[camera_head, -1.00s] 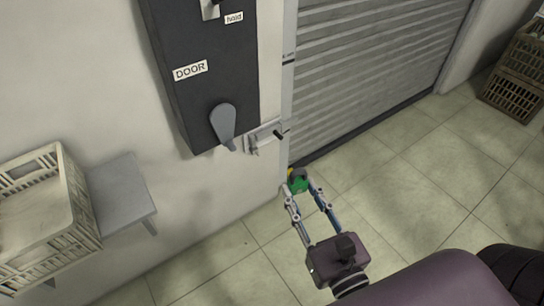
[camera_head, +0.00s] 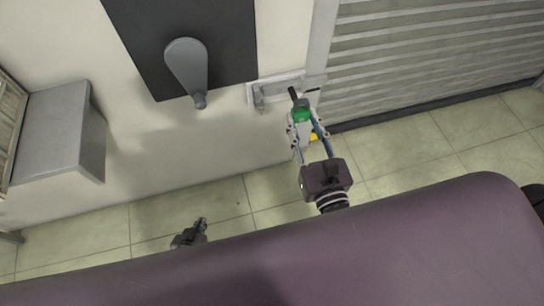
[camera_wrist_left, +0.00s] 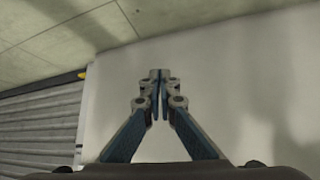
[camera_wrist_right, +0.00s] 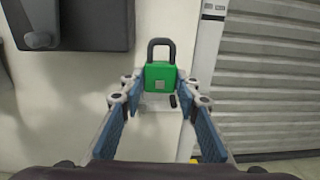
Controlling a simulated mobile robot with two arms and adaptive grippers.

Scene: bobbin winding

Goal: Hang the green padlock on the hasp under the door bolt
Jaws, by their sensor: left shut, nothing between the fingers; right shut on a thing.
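The green padlock (camera_head: 301,114) is held by my right gripper (camera_head: 303,122), which is shut on its body. In the right wrist view the padlock (camera_wrist_right: 160,76) is upright with its dark shackle up and looks closed. The door bolt (camera_head: 276,88) is a pale metal fitting on the wall, with a dark handle, just up and left of the padlock in the head view. The hasp is too small to make out. Whether padlock and bolt touch cannot be told. My left gripper (camera_head: 202,223) is shut and empty, low and away from the bolt; its fingers (camera_wrist_left: 159,78) meet in the left wrist view.
A dark panel (camera_head: 225,40) with a grey lever (camera_head: 186,68) is up and left of the bolt. A roller shutter (camera_head: 430,60) stands to the right. A grey wall shelf (camera_head: 55,130) is at the left. A small yellow thing (camera_head: 313,137) shows beside my right gripper.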

